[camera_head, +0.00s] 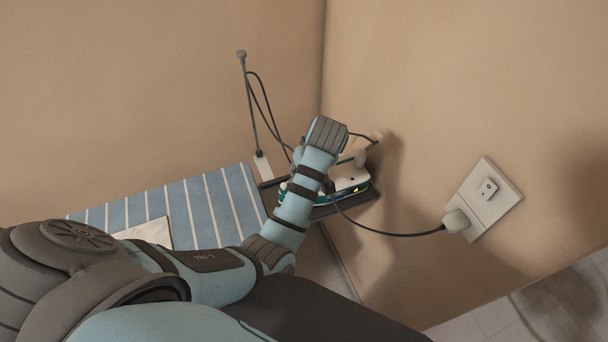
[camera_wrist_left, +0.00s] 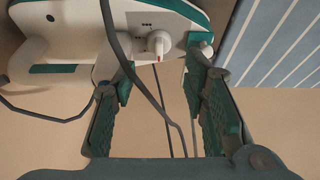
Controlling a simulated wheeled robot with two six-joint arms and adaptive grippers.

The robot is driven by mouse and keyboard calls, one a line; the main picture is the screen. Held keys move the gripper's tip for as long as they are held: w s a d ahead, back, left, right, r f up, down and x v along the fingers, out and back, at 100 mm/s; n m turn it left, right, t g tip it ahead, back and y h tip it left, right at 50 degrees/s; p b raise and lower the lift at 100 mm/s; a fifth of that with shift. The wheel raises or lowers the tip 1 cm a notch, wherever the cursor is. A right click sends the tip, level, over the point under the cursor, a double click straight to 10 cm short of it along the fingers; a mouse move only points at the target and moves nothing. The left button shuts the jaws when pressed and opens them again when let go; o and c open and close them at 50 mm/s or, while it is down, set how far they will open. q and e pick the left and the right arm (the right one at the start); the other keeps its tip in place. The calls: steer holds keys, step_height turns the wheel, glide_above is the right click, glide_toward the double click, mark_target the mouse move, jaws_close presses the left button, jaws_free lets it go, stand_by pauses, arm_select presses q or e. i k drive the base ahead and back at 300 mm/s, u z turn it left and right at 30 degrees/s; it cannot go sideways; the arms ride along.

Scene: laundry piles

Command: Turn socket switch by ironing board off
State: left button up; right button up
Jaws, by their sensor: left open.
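A white double socket plate (camera_head: 493,212) is on the right wall. A plug (camera_head: 456,221) with a dark cord sits in its lower left part, and a small switch (camera_head: 488,188) is on its upper right part. The switch position is too small to tell. The ironing board (camera_head: 215,208) has a blue striped cover and stands in the corner. My left arm reaches over it, and the hand is mostly hidden behind my wrist in the head view. In the left wrist view my left gripper (camera_wrist_left: 158,82) is open, with the iron's rear and cord in front of it. My right gripper is out of view.
A white and teal iron (camera_head: 350,182) rests at the board's end, close to my left wrist; it also shows in the left wrist view (camera_wrist_left: 68,52). A thin cord-holder rod (camera_head: 249,100) stands behind. The cord hangs between iron and socket. Wall around the plate is clear.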

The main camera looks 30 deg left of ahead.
mark_target(488, 189)
steer(key=k, duration=1.5)
